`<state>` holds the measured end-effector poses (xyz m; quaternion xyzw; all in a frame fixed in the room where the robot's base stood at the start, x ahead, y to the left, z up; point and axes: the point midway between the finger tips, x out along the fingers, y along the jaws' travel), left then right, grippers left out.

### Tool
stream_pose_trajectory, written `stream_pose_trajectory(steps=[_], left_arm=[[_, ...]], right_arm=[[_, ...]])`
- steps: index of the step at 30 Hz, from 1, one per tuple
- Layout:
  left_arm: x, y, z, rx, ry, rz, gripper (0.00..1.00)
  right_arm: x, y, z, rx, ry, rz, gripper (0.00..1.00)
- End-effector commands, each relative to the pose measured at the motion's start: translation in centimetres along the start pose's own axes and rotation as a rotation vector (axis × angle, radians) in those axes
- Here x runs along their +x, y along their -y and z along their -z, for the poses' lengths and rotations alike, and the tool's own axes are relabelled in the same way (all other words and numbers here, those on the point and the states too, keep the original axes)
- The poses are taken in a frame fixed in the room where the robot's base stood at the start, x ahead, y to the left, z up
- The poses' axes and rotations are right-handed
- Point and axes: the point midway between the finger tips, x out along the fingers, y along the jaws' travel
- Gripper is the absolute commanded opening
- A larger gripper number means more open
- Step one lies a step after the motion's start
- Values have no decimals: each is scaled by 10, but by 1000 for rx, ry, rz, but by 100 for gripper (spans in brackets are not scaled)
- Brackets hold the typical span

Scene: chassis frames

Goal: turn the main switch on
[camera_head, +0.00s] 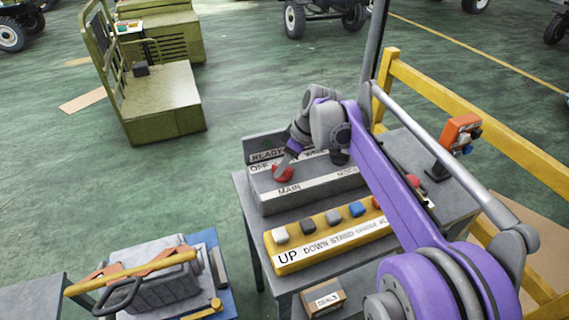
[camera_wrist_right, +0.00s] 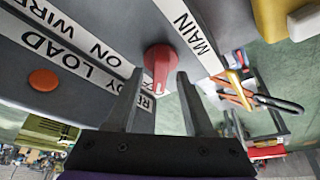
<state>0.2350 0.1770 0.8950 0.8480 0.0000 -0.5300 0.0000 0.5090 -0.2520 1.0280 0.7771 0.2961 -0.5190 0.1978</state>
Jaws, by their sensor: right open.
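The main switch is a red rotary knob (camera_head: 283,174) on the grey control box, above the printed word MAIN and beside the word OFF. In the right wrist view the knob (camera_wrist_right: 160,62) has a raised handle with a pale line pointing down the picture. My right gripper (camera_head: 290,158) reaches down to the knob from above. Its two fingers (camera_wrist_right: 160,77) are apart, one on each side of the handle, with gaps visible, so it is open and not gripping. My left gripper is not in view.
The grey control box (camera_head: 312,196) stands on a table. A yellow panel with several coloured buttons (camera_head: 295,262) lies in front. An orange device (camera_head: 460,130) stands right, near a yellow rail (camera_head: 500,130). A tool case (camera_head: 165,287) sits lower left.

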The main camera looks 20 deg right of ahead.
Motion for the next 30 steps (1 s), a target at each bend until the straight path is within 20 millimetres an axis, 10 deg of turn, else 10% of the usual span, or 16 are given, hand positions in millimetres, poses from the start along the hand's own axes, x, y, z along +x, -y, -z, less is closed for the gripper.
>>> stream_pose_trajectory(steps=[3, 12, 30], left_arm=[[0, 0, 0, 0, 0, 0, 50], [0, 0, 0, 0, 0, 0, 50], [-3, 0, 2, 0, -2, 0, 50]], right_arm=[[0, 0, 0, 0, 0, 0, 51], [0, 0, 0, 0, 0, 0, 0], [-1, 1, 0, 91, 1, -39, 0]])
